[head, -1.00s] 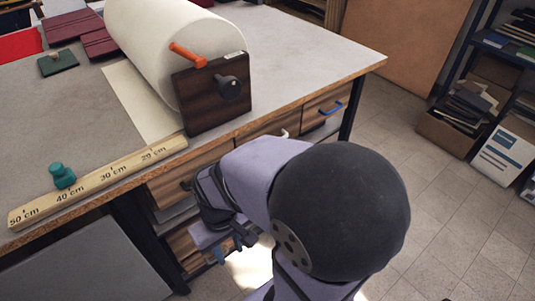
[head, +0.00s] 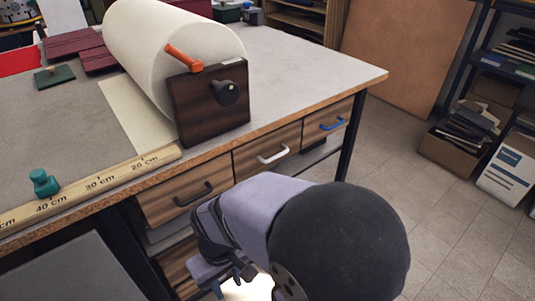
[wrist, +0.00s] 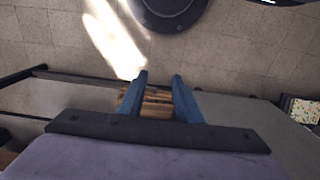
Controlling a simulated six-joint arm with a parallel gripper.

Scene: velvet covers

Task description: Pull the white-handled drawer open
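The white-handled drawer (head: 255,163) is the middle one of three under the worktable's front edge. Its wooden front looks flush with its neighbours. Its white bow handle (head: 273,155) is fully visible in the head view. My gripper (head: 230,281) is below and to the left of that handle in the picture, clear of it, pointing down and partly hidden by my wrist. In the wrist view its two blue fingers (wrist: 161,77) are apart with nothing held between them. The white handle is not seen in the wrist view.
The worktable (head: 310,65) carries a large paper roll (head: 165,45) and a wooden ruler (head: 105,180). Open tiled floor (head: 420,200) lies to the right, with boxes (head: 465,140) beyond.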

